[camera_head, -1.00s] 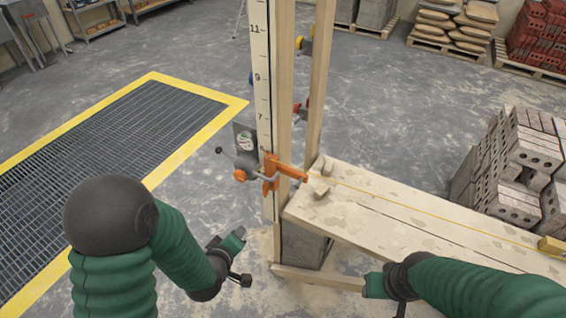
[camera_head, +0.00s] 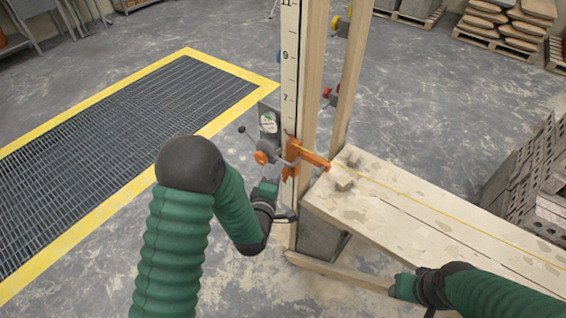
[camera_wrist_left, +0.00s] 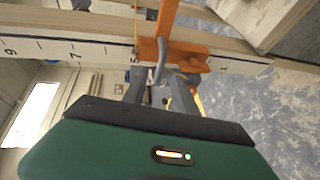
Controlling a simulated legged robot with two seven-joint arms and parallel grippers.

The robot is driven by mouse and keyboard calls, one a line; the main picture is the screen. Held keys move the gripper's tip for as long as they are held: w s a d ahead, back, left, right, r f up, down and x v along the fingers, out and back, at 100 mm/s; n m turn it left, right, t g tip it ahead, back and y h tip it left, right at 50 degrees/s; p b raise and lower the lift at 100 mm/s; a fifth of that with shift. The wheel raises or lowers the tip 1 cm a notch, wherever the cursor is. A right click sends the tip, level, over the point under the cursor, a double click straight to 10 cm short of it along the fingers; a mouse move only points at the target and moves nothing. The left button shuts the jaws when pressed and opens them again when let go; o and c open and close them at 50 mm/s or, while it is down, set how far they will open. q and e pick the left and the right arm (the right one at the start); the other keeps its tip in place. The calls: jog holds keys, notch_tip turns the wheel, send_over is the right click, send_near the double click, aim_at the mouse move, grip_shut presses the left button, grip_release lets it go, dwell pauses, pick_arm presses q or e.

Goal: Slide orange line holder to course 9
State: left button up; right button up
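The orange line holder (camera_head: 291,160) is on the white numbered pole (camera_head: 290,60), below the 7 mark. Its orange arm points right, toward the bench, and a yellow line runs from there. In the left wrist view the line holder (camera_wrist_left: 168,45) lies across the pole, just beyond the fingertips. A grey lever shows between the fingers. My left gripper (camera_head: 279,202) is just below the line holder in the head view. In the left wrist view my left gripper (camera_wrist_left: 160,82) has its fingers apart, with nothing clearly gripped. My right gripper (camera_head: 402,289) is low by the bench; its fingers are unclear.
A wooden bench (camera_head: 420,215) with small blocks on it extends right from the wooden posts. A grey panel with an orange knob (camera_head: 262,157) stands just left of the holder. A yellow-edged floor grate (camera_head: 110,130) lies left. Bricks (camera_head: 525,170) are stacked at right.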

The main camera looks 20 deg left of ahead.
aim_at(281, 159)
pick_arm(q)
jog(key=x, duration=0.7)
jog(key=shift+w+a+f, duration=0.1)
jog(key=shift+w+a, duration=0.1)
jog(key=shift+w, duration=0.05)
jog(key=shift+d, duration=0.15)
jog(key=c, duration=0.5)
grip_shut()
jog(key=shift+s, duration=0.1)
